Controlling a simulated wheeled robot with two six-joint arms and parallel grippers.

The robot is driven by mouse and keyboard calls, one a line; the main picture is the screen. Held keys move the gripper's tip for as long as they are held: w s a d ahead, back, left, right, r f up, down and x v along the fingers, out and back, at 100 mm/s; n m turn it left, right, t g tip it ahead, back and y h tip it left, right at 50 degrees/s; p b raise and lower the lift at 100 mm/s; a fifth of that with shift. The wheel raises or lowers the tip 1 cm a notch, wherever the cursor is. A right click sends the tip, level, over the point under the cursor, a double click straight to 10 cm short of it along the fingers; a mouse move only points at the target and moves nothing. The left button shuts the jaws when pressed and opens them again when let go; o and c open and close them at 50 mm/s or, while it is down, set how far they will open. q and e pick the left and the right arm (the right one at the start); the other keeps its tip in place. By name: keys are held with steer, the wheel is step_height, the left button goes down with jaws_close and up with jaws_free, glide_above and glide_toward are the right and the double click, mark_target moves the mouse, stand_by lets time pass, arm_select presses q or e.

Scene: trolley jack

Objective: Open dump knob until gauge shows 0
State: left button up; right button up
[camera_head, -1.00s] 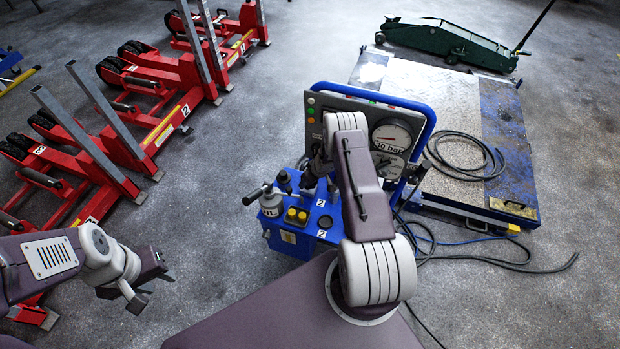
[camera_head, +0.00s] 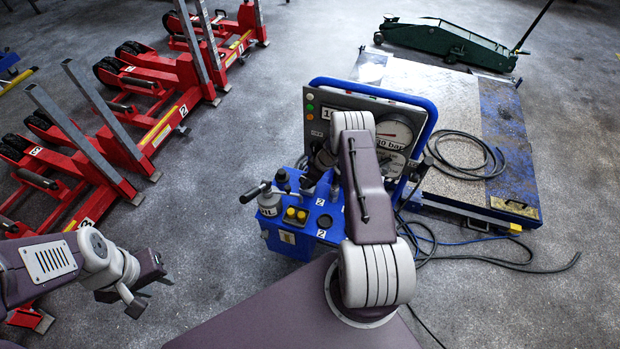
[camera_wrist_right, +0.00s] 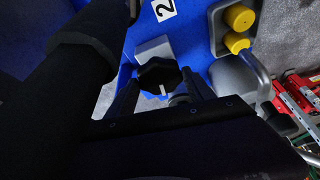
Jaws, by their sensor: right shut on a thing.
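The dump knob (camera_wrist_right: 158,74) is black and lobed with a white mark, beside a grey block on the blue power unit (camera_head: 296,240). In the right wrist view my right gripper (camera_wrist_right: 160,90) has its dark fingers on either side of the knob and is shut on it. In the head view my right arm hides the knob and most of that gripper. The round white gauge (camera_head: 398,132) on the upright panel is partly covered by my right arm; its reading is too small to tell. My left gripper (camera_head: 148,288) is open and empty over the floor.
The unit also carries yellow buttons (camera_head: 295,215) and a pump handle (camera_head: 255,193). A blue tube frame (camera_head: 425,108) surrounds the panel. Black hose (camera_head: 490,160) lies on a metal platform (camera_head: 510,150) at right. Red column lifts (camera_head: 170,120) stand left; a green jack (camera_head: 450,42) lies behind.

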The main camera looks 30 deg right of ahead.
steer(key=shift+w+d, duration=0.1)
steer(key=o, duration=1.4)
steer(key=shift+r, duration=0.1)
steer(key=shift+c, duration=0.2)
